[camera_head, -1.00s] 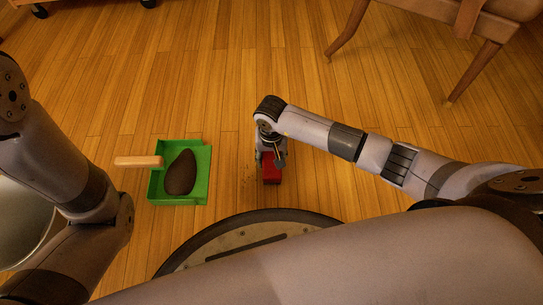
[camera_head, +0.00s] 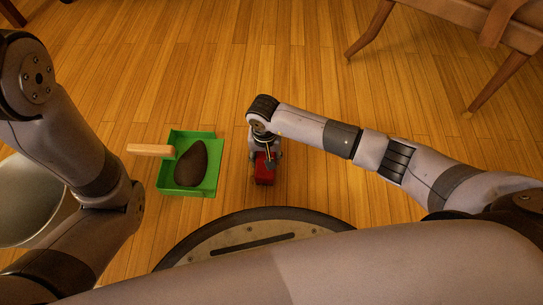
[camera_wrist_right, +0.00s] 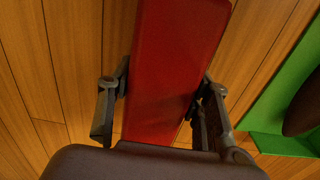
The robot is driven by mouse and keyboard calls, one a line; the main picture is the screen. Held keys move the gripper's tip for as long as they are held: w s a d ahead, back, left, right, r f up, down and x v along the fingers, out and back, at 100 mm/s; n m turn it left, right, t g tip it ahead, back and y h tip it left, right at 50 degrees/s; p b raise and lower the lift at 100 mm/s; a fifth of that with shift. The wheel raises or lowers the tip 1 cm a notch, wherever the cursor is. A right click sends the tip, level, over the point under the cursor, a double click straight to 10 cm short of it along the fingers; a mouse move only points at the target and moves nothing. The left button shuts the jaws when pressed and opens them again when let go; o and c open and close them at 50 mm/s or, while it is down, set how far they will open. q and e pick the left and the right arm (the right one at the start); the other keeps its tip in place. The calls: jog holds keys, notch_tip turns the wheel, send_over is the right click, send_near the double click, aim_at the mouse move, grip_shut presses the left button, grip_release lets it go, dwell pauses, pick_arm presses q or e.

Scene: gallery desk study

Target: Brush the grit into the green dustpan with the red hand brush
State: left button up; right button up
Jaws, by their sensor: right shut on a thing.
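The red hand brush (camera_head: 264,172) is at the floor, right of the green dustpan (camera_head: 214,168). My right gripper (camera_head: 265,158) points down and is shut on it. In the right wrist view the brush's red block (camera_wrist_right: 175,60) lies between the two fingers (camera_wrist_right: 158,108). The dustpan lies flat, its wooden handle (camera_head: 150,149) pointing left; its green edge also shows in the right wrist view (camera_wrist_right: 263,112). A narrow strip of floor separates brush and dustpan. I cannot clearly make out the grit. The brush's bristles are hidden. My left gripper is out of view.
A dark brown, rounded object (camera_head: 192,163) lies in the dustpan. A pale round bin (camera_head: 30,200) stands at the left, partly behind my left arm. A wooden chair (camera_head: 450,35) is at the upper right. The plank floor (camera_head: 230,70) beyond the dustpan is clear.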

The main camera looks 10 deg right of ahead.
aim_at(230, 169)
jog(key=shift+w+a+b, duration=0.2)
jog(key=shift+a+b, duration=0.45)
jog(key=shift+a, duration=1.7)
jog(key=shift+w+a+f+b, duration=0.1)
jog(key=shift+a+b, duration=0.45)
jog(key=shift+a, duration=0.45)
jog(key=shift+w+a+f+b, duration=0.1)
jog(key=shift+a+b, duration=0.4)
jog(key=shift+a, duration=0.5)
jog(key=shift+a+r+b, duration=0.1)
jog(key=shift+a+b, duration=0.3)
jog(key=shift+a, duration=0.85)
jog(key=shift+r, duration=0.15)
jog(key=r+p, duration=0.1)
jog(key=p, duration=0.1)
jog(key=d+r+p, duration=0.1)
jog(key=r, duration=0.1)
jog(key=shift+s+d+r+p, duration=0.1)
jog(key=shift+r+p, duration=0.1)
jog(key=shift+p, duration=0.15)
jog(key=shift+s+d+r+p, duration=0.1)
jog(key=shift+d+r+p, duration=0.2)
jog(key=shift+r+p, duration=0.3)
jog(key=shift+s+d+r+p, duration=0.1)
jog(key=shift+d+r+p, duration=0.15)
jog(key=shift+r+p, duration=0.3)
jog(key=shift+s+d+r+p, duration=0.1)
jog(key=shift+d+r+p, duration=0.2)
jog(key=shift+r+p, duration=0.3)
